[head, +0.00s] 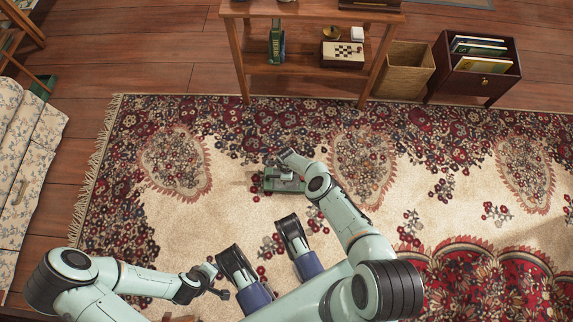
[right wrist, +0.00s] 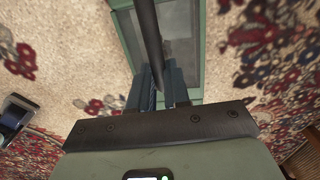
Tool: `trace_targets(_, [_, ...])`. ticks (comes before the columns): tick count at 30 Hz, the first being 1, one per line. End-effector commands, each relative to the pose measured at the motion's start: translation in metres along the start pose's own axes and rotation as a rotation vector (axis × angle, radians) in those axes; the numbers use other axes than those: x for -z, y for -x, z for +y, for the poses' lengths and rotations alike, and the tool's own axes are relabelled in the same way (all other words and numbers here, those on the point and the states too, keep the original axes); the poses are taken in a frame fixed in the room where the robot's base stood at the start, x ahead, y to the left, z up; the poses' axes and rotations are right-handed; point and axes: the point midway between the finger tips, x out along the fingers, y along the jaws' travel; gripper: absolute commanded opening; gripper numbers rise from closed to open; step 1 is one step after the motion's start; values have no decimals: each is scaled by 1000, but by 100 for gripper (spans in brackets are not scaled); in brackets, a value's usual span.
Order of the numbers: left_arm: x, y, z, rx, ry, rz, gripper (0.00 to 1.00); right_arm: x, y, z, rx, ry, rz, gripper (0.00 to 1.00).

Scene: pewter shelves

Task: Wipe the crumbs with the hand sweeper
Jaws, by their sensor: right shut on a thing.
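The hand sweeper (head: 270,186) is a green, boxy tool on the patterned rug in the middle of the head view. In the right wrist view its green frame (right wrist: 196,48) and a dark bar-like handle (right wrist: 149,32) run up from my gripper. My right gripper (head: 284,158) is shut on the sweeper; its fingers (right wrist: 163,88) close around the handle. My left gripper (head: 217,281) hangs at the lower left, away from the sweeper, and its opening is too small to judge. I cannot make out crumbs against the rug's floral pattern.
The rug (head: 240,222) spreads flat and open around the sweeper. A wooden shelf table (head: 300,72) stands behind it, with a woven bin (head: 404,70) and a dark file box (head: 478,72) to its right. A floral-covered seat (head: 27,165) is at left.

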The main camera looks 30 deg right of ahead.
Motion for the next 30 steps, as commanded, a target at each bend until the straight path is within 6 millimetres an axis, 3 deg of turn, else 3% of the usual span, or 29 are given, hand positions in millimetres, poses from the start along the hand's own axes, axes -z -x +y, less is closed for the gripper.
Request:
trace_targets(9, [-3, 20, 2, 0, 0, 0, 42, 1, 1, 28, -10, 2, 2, 0])
trace_targets(19, [-4, 27, 3, 0, 0, 1, 42, 1, 1, 40, -7, 3, 2, 0])
trace_targets(30, [-4, 40, 5, -2, -1, 3, 42, 1, -2, 67, -10, 2, 2, 0])
